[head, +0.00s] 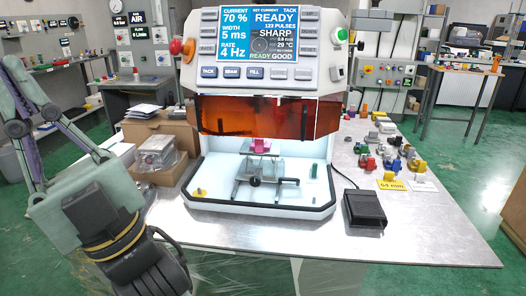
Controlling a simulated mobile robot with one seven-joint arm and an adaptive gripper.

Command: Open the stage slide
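The stage (262,168) stands inside the white lit chamber of the bench machine (262,75). It is a small grey metal fixture with thin rails, dark ends and a round black knob (254,181) at its front. A pink piece (260,145) sits on top of it. An amber shield (265,117) hangs across the upper part of the chamber, and the space below it is open at the front. My gripper (167,270) points down at the lower left, in front of the table and apart from the machine. Its fingers are dark and unclear.
A black foot pedal (364,208) lies right of the machine. Several coloured parts stand further right behind a yellow "54 mm" card (391,184). Cardboard boxes (158,128) and a bagged item (158,153) are at the left. The table's (420,240) front right is clear.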

